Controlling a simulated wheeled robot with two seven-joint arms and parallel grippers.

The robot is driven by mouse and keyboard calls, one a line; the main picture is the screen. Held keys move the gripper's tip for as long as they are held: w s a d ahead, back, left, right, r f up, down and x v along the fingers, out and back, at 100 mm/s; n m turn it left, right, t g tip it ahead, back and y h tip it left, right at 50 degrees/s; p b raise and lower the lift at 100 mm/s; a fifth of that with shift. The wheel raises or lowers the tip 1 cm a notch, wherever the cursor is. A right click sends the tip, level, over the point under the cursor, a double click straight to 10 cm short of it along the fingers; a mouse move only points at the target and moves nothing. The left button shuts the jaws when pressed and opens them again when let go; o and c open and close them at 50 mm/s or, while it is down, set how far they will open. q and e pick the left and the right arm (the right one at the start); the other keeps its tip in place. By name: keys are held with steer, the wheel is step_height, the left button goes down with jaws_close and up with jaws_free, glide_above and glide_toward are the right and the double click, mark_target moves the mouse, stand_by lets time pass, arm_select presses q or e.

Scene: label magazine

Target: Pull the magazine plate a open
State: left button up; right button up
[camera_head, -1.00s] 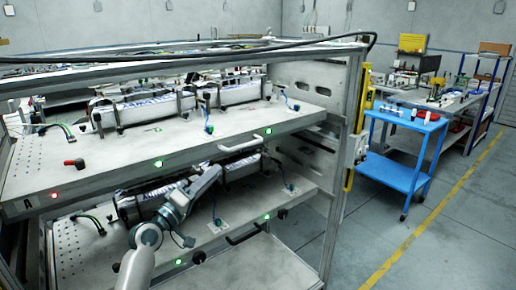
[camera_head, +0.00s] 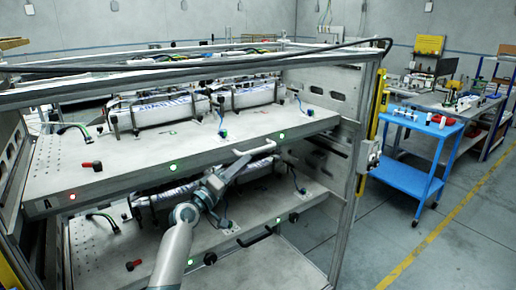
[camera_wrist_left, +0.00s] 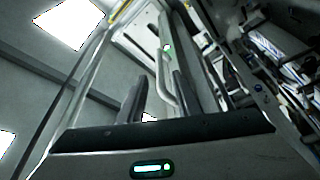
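Magazine plate A (camera_head: 130,172) is the upper plate of the rack, marked with an "A" at its front left corner. Its pale bar handle (camera_head: 256,150) sits on the front edge, right of the middle. My left gripper (camera_head: 236,165) is just below and left of this handle in the head view. In the left wrist view, its two dark fingers (camera_wrist_left: 159,76) stand apart, with the pale handle (camera_wrist_left: 165,85) showing between or just beyond them. I cannot tell whether they touch it. My right gripper is not in view.
A lower plate (camera_head: 225,238) with a dark handle (camera_head: 253,237) lies under plate A, close to my left arm. The rack's upright post (camera_head: 358,190) stands right of the plates. A blue cart (camera_head: 405,175) is further right. The floor beside the yellow line is clear.

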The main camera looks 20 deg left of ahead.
mark_target(258, 151)
arm_select(q)
steer(key=p+x, duration=0.1)
steer(key=x, duration=0.8)
steer(key=shift+w, duration=0.1)
jaws_close()
